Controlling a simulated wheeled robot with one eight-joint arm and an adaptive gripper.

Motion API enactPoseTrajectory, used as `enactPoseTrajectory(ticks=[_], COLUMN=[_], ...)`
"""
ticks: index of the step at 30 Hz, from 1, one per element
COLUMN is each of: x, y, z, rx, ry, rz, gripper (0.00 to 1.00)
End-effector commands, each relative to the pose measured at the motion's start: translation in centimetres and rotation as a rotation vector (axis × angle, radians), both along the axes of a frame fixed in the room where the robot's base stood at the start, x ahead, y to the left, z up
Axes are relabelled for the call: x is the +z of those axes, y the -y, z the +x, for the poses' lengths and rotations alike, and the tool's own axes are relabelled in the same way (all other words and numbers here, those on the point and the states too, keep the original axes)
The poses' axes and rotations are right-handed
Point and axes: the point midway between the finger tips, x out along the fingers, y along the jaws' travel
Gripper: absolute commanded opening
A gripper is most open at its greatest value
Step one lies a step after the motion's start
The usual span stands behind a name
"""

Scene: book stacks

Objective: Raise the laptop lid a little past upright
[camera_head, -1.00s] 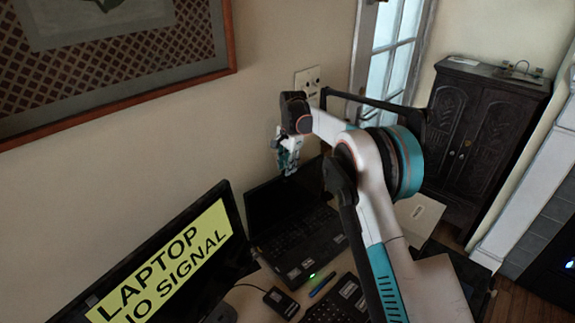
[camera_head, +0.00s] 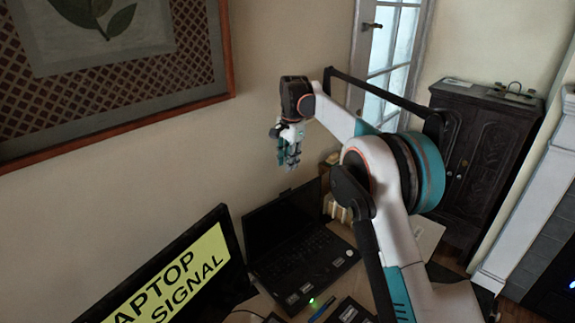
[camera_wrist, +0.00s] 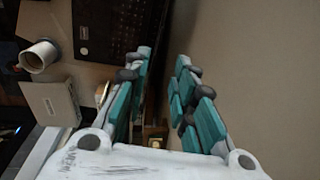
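The black laptop stands open on the desk, its lid (camera_head: 283,215) raised near upright with the dark screen facing the room. Its keyboard base (camera_head: 308,265) lies in front. In the wrist view the keyboard (camera_wrist: 118,25) shows at the top, with the lid seen nearly edge-on beside it. My gripper (camera_head: 289,165) hangs fingers down above the lid's top edge, near the wall, clear of the lid. In the wrist view its teal fingers (camera_wrist: 168,62) are apart with nothing held between them.
A monitor (camera_head: 190,275) with a yellow screen stands left of the laptop. The wall (camera_head: 265,110) is close behind. A white cup (camera_wrist: 40,56) and a pale box (camera_wrist: 49,102) show in the wrist view. A dark cabinet (camera_head: 480,150) stands at the back right.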

Motion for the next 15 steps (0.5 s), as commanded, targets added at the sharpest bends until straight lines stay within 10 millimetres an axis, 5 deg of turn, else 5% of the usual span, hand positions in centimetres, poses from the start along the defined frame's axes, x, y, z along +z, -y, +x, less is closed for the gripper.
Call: enactPoseTrajectory(ticks=[4,8,15], x=[0.0,-0.3,-3.7], y=[0.0,0.2,2.9], z=[0.0,0.0,-0.9], rx=[0.000,-0.025,-0.447], ry=[0.000,0.004,0.038], rz=[0.000,0.013,0.251], gripper=[0.24,0.00,0.00])
